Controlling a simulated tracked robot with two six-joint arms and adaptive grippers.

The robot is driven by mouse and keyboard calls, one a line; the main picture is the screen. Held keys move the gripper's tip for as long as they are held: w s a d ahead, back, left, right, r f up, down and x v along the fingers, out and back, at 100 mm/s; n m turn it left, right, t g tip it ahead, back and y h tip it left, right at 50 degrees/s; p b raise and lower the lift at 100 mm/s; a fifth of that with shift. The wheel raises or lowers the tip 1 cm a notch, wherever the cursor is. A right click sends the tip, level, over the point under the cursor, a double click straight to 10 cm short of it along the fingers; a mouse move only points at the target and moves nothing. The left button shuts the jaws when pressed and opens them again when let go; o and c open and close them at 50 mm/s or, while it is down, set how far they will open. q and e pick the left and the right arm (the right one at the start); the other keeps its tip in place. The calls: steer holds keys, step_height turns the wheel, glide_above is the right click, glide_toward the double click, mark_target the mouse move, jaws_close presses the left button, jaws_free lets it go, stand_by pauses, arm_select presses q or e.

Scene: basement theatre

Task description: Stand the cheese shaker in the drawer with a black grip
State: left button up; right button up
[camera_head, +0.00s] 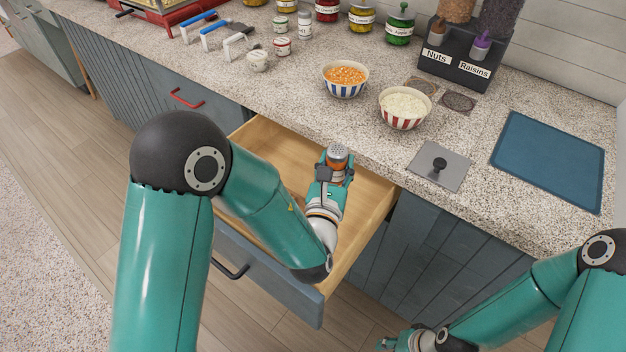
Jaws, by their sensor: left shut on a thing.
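The cheese shaker (337,152) has a grey perforated lid and an orange-brown body. It looks upright, and its lower part is hidden by my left gripper. My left gripper (336,173) is shut on it, over the back part of the open drawer, close to the counter's front edge. I cannot tell whether the shaker touches the drawer floor. The drawer (262,140) is wooden inside, with a blue-grey front and a black grip (229,268). My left arm hides much of its inside. My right gripper (392,342) is low at the bottom edge, its fingers unclear.
A closed drawer with a red grip (186,98) is to the left. On the counter stand a blue-striped bowl (345,88), a red-striped bowl (404,118), several jars and a Nuts and Raisins dispenser (455,68). A grey plate with a black knob (440,180) and a blue mat (548,158) lie right.

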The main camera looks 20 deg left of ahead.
arm_select(q)
steer(key=shift+w, duration=0.2)
arm_select(e)
steer(key=shift+w+a, duration=0.2)
steer(key=shift+w, duration=0.15)
arm_select(q)
steer(key=shift+d+r, duration=0.1)
steer(key=shift+d, duration=0.05)
